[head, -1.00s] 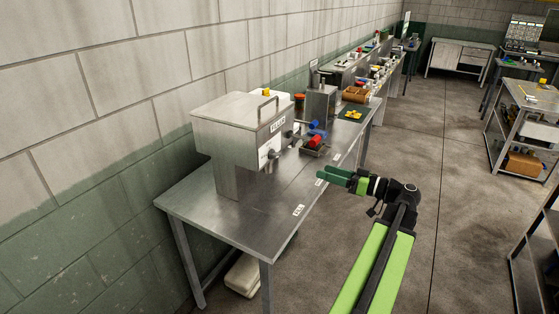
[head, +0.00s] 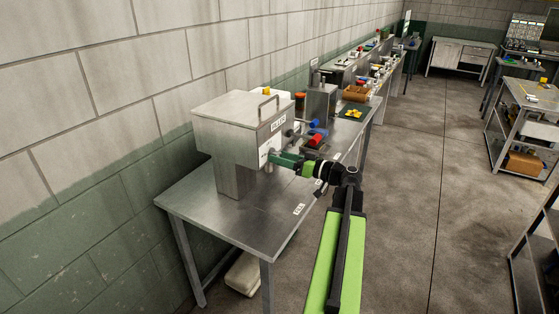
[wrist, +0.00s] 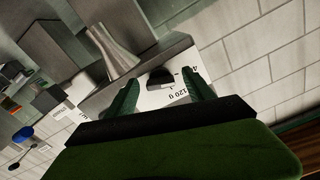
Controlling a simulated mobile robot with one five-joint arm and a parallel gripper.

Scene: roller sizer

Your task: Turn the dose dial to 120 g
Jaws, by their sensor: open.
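The filler machine (head: 235,115) is a grey metal box on the steel table. Its white dial plate (head: 264,150) faces my gripper (head: 274,160), whose green fingertips cover the dial in the head view. In the wrist view, the dark round dose dial (wrist: 160,77) sits on the white plate (wrist: 150,98), with a "120 g" mark (wrist: 181,92) at its lower right in the picture. The open green fingers of my gripper (wrist: 160,80) stand on either side of the dial. I cannot tell whether they touch it, nor where the dial points.
The steel table (head: 235,225) has a clear front part with small white labels. A red and a blue object (head: 316,138) lie just beyond my gripper. A block wall runs behind the table.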

